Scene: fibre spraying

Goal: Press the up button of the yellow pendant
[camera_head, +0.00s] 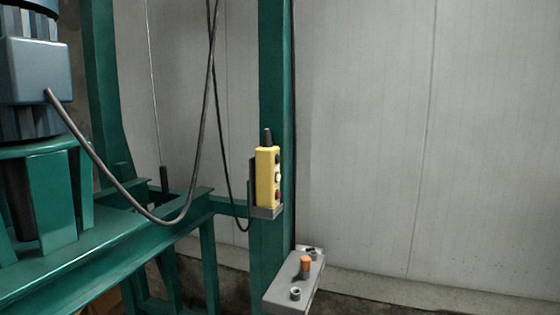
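The yellow pendant (263,178) stands upright in a small dark holder (267,212) on the green post, near the middle of the view. It has a black top. Its buttons sit in a column on its right-hand side, seen at a steep angle: dark ones, a pale one and a red one near the bottom. Which of them is the up button I cannot tell. My gripper is not in view.
A green post (271,90) rises behind the pendant. A grey box (290,286) with an orange knob (305,264) juts out below. Dark cables hang at left, near a blue motor (36,70) on a green frame. The right side before the pale wall (480,130) is clear.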

